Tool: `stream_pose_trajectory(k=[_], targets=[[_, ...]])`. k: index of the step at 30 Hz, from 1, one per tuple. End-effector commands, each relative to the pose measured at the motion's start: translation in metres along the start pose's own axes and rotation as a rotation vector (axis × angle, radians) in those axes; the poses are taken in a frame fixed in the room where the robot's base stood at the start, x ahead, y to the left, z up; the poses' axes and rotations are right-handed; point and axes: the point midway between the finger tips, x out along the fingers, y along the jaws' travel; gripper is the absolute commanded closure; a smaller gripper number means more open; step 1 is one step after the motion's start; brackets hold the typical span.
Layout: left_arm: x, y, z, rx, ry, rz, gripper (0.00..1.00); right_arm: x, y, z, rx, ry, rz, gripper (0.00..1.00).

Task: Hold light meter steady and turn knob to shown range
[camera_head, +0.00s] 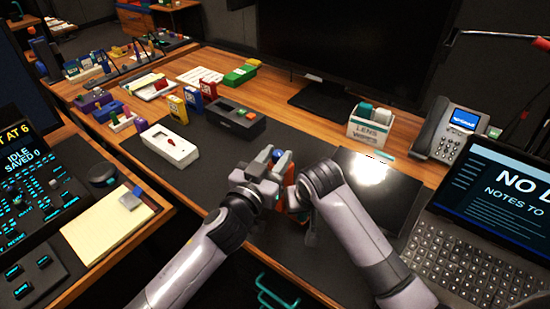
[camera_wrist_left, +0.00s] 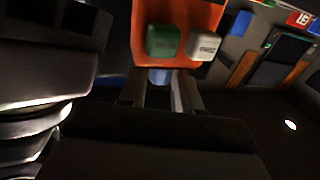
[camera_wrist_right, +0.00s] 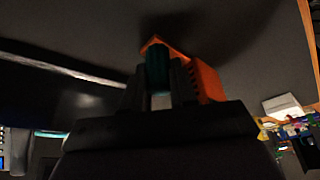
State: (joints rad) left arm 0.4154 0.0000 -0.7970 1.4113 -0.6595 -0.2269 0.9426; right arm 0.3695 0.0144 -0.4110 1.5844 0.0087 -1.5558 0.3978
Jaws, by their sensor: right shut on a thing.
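The orange light meter (camera_head: 290,174) is mostly hidden behind my two grippers over the dark desk mat. A blue round part (camera_head: 277,155) shows at its top. In the left wrist view, the meter's orange face (camera_wrist_left: 187,15) carries a green block (camera_wrist_left: 163,41) and a white block (camera_wrist_left: 204,46). My left gripper (camera_wrist_left: 160,88) is at the meter's edge, its fingers apart around a pale blue part (camera_wrist_left: 160,75). Whether they grip it is unclear. The range marking cannot be read.
A white device with a red pointer (camera_head: 170,146) and a dark grey box (camera_head: 233,120) stand left of the grippers. A lens wipes box (camera_head: 369,125), a phone (camera_head: 452,135) and a laptop (camera_head: 465,240) are to the right. Bare mat (camera_head: 225,165) lies left of the grippers.

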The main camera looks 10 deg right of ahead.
Motion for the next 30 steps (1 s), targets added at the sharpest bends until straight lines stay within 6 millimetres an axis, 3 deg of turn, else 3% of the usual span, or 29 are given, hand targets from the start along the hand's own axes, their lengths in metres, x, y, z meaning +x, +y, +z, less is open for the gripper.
stream_pose_trajectory(k=[1, 3, 17, 30], targets=[[-0.0002, 0.0001, 0.0002, 0.0, 0.0, 0.0, 0.85, 0.0002, 0.0001, 0.0003, 0.0, -0.001, 0.0, 1.0], [-0.0002, 0.0001, 0.0002, 0.0, 0.0, 0.0, 1.0, 0.0002, 0.0001, 0.0003, 0.0, -0.001, 0.0, 1.0], [0.0004, -0.0001, 0.0002, 0.005, 0.0, 0.081, 1.0, 0.0001, -0.0001, 0.0002, -0.001, -0.001, 0.0, 1.0], [0.0023, -0.006, -0.0005, 0.009, 0.0, 0.403, 1.0, 0.0, -0.0011, 0.0001, -0.002, 0.0, -0.002, 1.0]])
